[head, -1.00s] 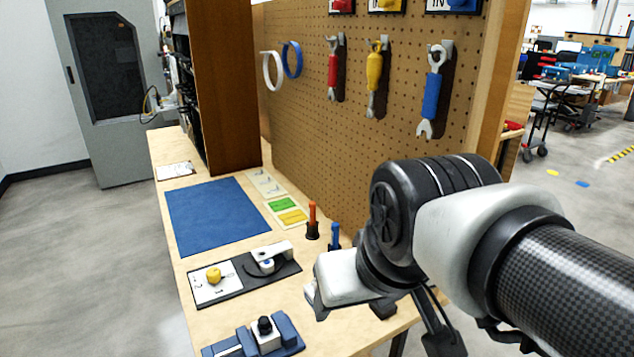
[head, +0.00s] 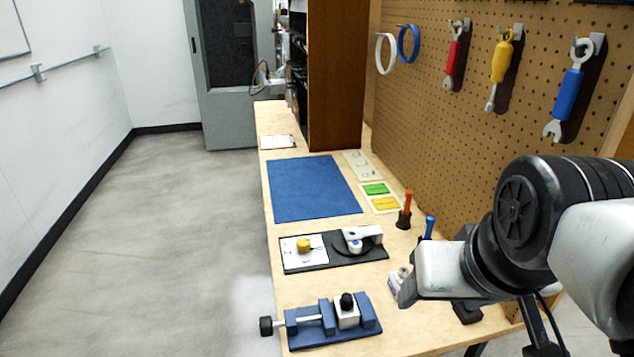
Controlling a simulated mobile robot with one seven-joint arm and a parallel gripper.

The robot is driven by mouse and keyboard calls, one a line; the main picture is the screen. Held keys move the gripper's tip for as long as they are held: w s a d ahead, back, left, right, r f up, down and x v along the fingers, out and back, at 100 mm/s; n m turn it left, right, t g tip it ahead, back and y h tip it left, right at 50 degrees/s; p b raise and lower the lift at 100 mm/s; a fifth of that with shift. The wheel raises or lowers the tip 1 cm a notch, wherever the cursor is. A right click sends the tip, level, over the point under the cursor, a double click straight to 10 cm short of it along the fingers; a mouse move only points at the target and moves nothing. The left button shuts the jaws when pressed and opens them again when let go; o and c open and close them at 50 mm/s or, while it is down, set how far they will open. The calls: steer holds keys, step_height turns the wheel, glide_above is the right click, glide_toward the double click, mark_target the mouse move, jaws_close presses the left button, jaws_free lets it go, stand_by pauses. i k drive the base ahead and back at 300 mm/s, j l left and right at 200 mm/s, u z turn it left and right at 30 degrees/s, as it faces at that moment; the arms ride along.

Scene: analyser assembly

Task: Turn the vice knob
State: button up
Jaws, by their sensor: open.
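The blue vice (head: 303,338) sits at the near end of the wooden bench. A metal screw runs out of its left side and ends in a black knob (head: 265,326) just past the bench's left edge. A light block with a black top (head: 346,302) sits between the vice's jaws. My gripper (head: 400,287) is to the right of the vice and a little farther back, apart from the knob. It is open; its fingers show small and partly hidden by its white housing, and I see nothing held.
Behind the vice lies a black plate (head: 291,267) with a yellow knob (head: 304,245) and a grey lever. A red-handled tool (head: 407,197) and a blue-handled tool (head: 429,226) stand near the pegboard (head: 440,130). The floor (head: 180,240) left of the bench is clear.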

mark_target(267, 324)
steer(key=j+u, duration=0.25)
steer(key=j, duration=0.2)
steer(key=i+j+u, duration=0.1)
steer(key=j+u, duration=0.15)
steer(key=j, duration=0.2)
steer(key=k+j+u, duration=0.25)
steer(key=j, duration=0.15)
steer(key=j+u, duration=0.2)
steer(key=j, duration=0.15)
